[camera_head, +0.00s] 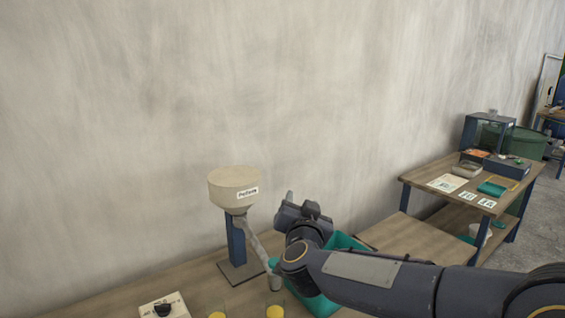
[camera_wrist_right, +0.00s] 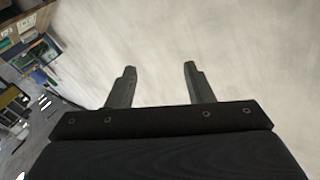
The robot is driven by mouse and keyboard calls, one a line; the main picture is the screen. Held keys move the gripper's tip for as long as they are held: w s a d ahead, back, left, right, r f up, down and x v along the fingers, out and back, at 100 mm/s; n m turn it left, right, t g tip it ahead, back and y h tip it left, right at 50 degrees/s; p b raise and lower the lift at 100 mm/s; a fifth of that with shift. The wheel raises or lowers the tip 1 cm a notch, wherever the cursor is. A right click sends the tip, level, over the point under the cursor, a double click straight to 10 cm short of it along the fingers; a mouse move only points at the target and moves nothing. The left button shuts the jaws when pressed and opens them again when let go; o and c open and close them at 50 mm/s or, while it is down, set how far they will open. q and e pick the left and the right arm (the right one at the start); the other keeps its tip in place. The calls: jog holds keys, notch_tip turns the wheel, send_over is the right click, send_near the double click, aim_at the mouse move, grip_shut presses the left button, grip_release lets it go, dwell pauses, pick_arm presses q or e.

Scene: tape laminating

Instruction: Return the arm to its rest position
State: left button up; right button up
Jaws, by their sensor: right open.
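My right arm reaches in from the lower right of the head view. Its gripper (camera_head: 289,198) is raised above the table, in front of the grey wall and just right of the hopper. In the right wrist view the two fingers (camera_wrist_right: 160,75) stand well apart with nothing between them, and plain wall lies beyond. My left gripper does not show in either view.
A beige labelled hopper (camera_head: 235,190) on a blue post stands close left of my right gripper. A teal bin (camera_head: 346,241) sits partly behind my arm. A white box with a black knob (camera_head: 164,307) is at the front. A second bench (camera_head: 420,178) stands at right.

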jog(key=s+d+f+n+g+y, duration=0.1)
jog(key=s+d+n+g+y, duration=0.15)
jog(key=s+d, duration=0.4)
jog(key=s+d+f+n+g+y, duration=0.15)
jog(key=s+d+y, duration=0.25)
jog(key=s, duration=0.5)
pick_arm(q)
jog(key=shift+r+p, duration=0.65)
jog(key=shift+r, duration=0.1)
pick_arm(e)
jog(key=s+d+f+g+h, duration=0.1)
jog(key=s+d+f+g, duration=0.2)
jog(key=s+f, duration=0.4)
jog(key=s+d+f+g+h, duration=0.1)
jog(key=s+f+g, duration=0.4)
jog(key=s, duration=1)
notch_tip(320, 180, down, 2)
jog(key=shift+s+d+f+m, duration=0.15)
jog(key=shift+d+m, duration=0.25)
jog(key=shift+d, duration=0.5)
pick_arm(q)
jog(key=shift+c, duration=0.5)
